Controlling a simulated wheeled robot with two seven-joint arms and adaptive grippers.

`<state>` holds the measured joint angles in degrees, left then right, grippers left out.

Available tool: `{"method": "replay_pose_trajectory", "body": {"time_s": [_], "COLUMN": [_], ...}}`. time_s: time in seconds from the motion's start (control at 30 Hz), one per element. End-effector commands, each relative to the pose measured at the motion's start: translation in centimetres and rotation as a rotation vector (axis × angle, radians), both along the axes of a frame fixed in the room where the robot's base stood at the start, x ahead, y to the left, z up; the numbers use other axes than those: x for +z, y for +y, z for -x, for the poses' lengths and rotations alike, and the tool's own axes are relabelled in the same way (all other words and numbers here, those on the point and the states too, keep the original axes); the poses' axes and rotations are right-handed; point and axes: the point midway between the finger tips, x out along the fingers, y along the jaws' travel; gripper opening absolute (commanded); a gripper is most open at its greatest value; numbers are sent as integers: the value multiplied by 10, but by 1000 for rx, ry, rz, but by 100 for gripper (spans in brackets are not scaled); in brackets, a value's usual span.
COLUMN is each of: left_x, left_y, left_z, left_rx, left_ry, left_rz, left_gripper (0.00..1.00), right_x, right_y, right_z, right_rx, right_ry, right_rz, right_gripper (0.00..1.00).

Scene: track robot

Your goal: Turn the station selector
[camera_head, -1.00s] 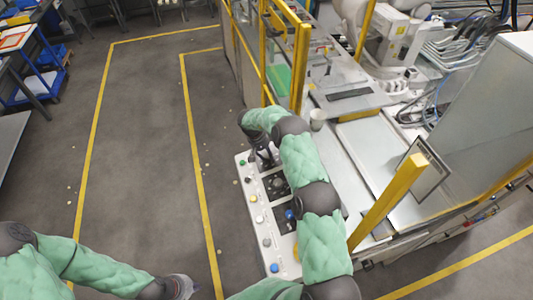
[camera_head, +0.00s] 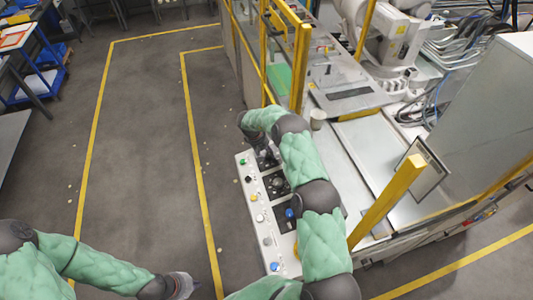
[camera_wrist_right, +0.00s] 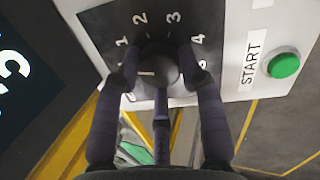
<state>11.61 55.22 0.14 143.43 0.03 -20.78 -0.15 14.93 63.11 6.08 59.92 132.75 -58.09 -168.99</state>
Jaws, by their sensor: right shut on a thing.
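The station selector is a dark round knob (camera_wrist_right: 158,66) on a black plate with the numbers 1 to 4 around it, in the right wrist view. My right gripper (camera_wrist_right: 158,75) has its fingers around the knob and is shut on it. In the head view my right gripper (camera_head: 268,160) is at the far end of the white control panel (camera_head: 262,228), and my arm hides part of the panel. The knob's pointer is hard to read between the fingers. My left gripper (camera_head: 184,286) hangs over the floor at the bottom, away from the panel; its opening is unclear.
A green START button (camera_wrist_right: 284,65) sits close to the selector plate. Several other buttons, including a blue one (camera_head: 274,267), line the panel. Yellow posts (camera_head: 388,200) and a machine table (camera_head: 375,150) stand to the right. Open floor (camera_head: 140,150) lies to the left.

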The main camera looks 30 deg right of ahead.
Motion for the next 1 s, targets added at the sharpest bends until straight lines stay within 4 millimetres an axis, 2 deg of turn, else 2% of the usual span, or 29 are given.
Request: {"method": "replay_pose_trajectory", "body": {"time_s": [0.03,0.17,0.2,0.23,0.27,0.67,0.77,1.0], "left_x": [0,0,0,0,0,0,0,0], "left_y": [0,0,0,0,0,0,0,0], "left_z": [0,0,0,0,0,0,0,0], "left_rx": [0,0,0,0,0,0,0,0], "left_ry": [0,0,0,0,0,0,0,0], "left_rz": [0,0,0,0,0,0,0,0], "left_gripper": [0,0,0,0,0,0,0,0], "right_x": [-7,-7,-7,-7,-6,2,13,56], "right_y": [3,3,3,3,3,2,5,20], "right_z": [6,6,6,6,6,1,-1,-6], "right_rx": [0,-1,0,-1,0,-1,-1,1], "right_ry": [17,17,17,17,16,4,2,3], "right_rz": [-5,-5,-5,-5,-4,-1,-1,-1], "right_gripper": [7,7,51,60,64,64,64,64]}}
